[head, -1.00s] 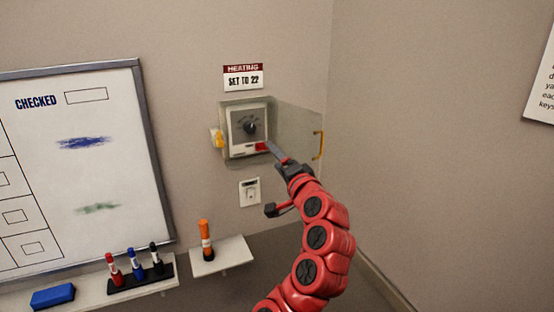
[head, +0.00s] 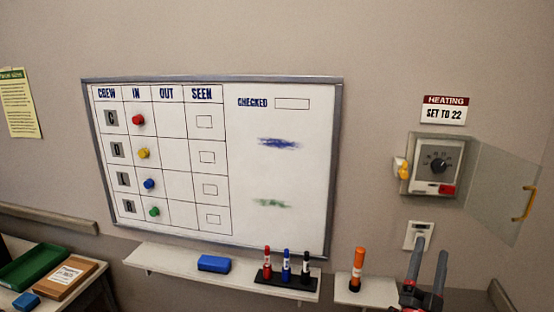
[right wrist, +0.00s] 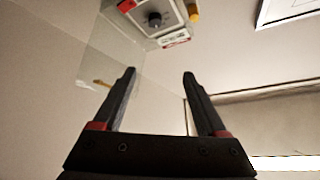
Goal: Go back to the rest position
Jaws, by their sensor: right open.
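My right gripper (head: 428,268) is at the lower right in the head view, below the heating control. Its two fingers are apart with nothing between them, as the right wrist view (right wrist: 160,78) also shows. The heating control (head: 437,166) is a white wall box with a dark round knob and a red part at its lower right. Its clear cover (head: 496,195) with a yellow handle stands swung open to the right. The gripper is apart from the control. My left gripper is not in view.
A whiteboard (head: 285,175) with colored magnets hangs on the wall. Below it a shelf (head: 160,261) holds a blue eraser (head: 214,263) and several markers. An orange marker (head: 358,268) stands on a small shelf (head: 372,294). At lower left, a table holds a green tray (head: 35,266).

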